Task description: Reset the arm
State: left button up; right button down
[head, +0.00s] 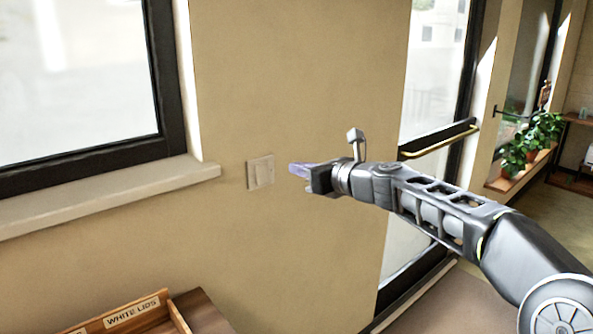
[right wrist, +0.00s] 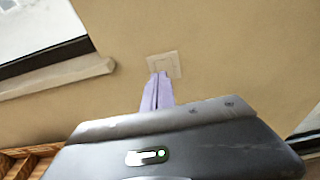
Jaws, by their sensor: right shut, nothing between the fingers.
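My right arm reaches in from the right in the head view. Its gripper (head: 300,170) is shut and empty, with its purple fingers pointing left at a wall switch (head: 261,172). In the head view a small gap shows between the fingertips and the switch. In the right wrist view the shut fingers (right wrist: 158,88) overlap the lower edge of the switch plate (right wrist: 170,62); I cannot tell from that view whether they touch it. My left gripper is in neither view.
A window sill (head: 110,192) juts from the wall on the left. A wooden organizer labelled "WHITE LIDS" (head: 130,312) stands at the lower left. A glass door with a handle bar (head: 440,140) is behind my right arm. Potted plants (head: 530,140) stand at the far right.

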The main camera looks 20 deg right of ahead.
dwell(0.3)
notch_tip(320, 180, down, 19)
jog(key=d+n+g+h, duration=0.2)
jog(key=n+g+h, duration=0.15)
jog(key=n, duration=0.75)
jog(key=s+a+f+n+g, duration=0.15)
jog(key=s+f+n, duration=0.25)
jog(key=f, duration=0.6)
jog(key=s+a+f+n+g, duration=0.1)
jog(key=s+a+f+n, duration=0.25)
jog(key=f, duration=0.55)
jog(key=s+a+f+n+g, duration=0.2)
jog(key=s+a+f+n, duration=0.15)
jog(key=s+f, duration=0.35)
jog(key=s+a+f+n+g, duration=0.1)
jog(key=s+a+f+n, duration=0.25)
jog(key=s+f, duration=0.4)
jog(key=s+a+f+n+g+y, duration=0.1)
jog(key=s+a+f+n+g, duration=0.1)
jog(key=s, duration=0.8)
jog(key=s+a+f+n+g, duration=0.2)
jog(key=s+a+f+g, duration=0.1)
jog(key=s+f, duration=0.4)
jog(key=s+a, duration=0.1)
jog(key=s, duration=0.2)
jog(key=shift+a+y, duration=0.25)
jog(key=shift+y, duration=0.1)
